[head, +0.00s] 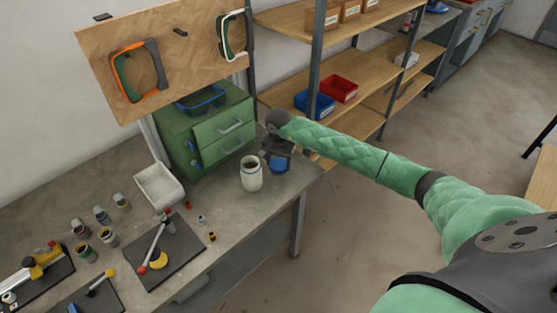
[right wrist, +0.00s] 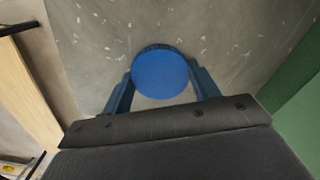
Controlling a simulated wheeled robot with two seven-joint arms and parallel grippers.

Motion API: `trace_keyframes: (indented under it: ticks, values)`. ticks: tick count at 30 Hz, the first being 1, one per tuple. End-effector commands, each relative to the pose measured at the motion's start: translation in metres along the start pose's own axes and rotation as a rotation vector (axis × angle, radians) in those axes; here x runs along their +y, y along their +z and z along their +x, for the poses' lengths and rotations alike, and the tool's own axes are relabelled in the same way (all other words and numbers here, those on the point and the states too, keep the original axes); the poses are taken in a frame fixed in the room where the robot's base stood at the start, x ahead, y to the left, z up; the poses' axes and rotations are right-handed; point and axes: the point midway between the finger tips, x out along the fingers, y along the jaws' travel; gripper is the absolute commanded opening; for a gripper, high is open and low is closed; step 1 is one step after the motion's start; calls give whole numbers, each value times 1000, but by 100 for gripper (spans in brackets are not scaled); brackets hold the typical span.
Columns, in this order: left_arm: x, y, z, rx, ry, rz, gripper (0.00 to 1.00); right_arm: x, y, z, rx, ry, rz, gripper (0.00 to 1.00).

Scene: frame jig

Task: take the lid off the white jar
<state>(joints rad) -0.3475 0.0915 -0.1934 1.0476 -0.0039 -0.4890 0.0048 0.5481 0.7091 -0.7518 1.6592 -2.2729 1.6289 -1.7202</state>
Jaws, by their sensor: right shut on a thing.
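The white jar (head: 251,173) stands upright on the grey workbench, near its right end. Its top is open and shows a dark inside, with no lid on it. My right gripper (head: 278,159) is just right of the jar and is shut on the round blue lid (head: 278,167). In the right wrist view the lid (right wrist: 160,72) sits between the two blue fingers (right wrist: 160,82). I cannot tell whether the lid touches the bench. My left gripper is not in view.
A green drawer cabinet (head: 205,130) stands behind the jar. A white tray (head: 159,187) is to the left. Several small containers and dark mats with tools lie on the left of the workbench (head: 225,232). Wooden shelves (head: 285,85) with bins stand behind my right arm.

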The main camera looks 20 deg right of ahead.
Motion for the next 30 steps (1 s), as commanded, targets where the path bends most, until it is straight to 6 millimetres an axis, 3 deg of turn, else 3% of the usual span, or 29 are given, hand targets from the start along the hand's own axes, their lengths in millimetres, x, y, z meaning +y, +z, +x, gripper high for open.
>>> trace_keyframes:
  ticks: [18, 19, 22, 30]
  values:
    - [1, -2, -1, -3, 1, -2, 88, 0, -1, 5, 1, 0, 0, 33]
    - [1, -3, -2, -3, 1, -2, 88, 0, 0, 5, 1, 0, 0, 62]
    - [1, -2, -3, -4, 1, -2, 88, 0, 0, 5, 1, 0, 0, 82]
    - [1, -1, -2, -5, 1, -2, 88, 0, 0, 5, 1, 0, 0, 82]
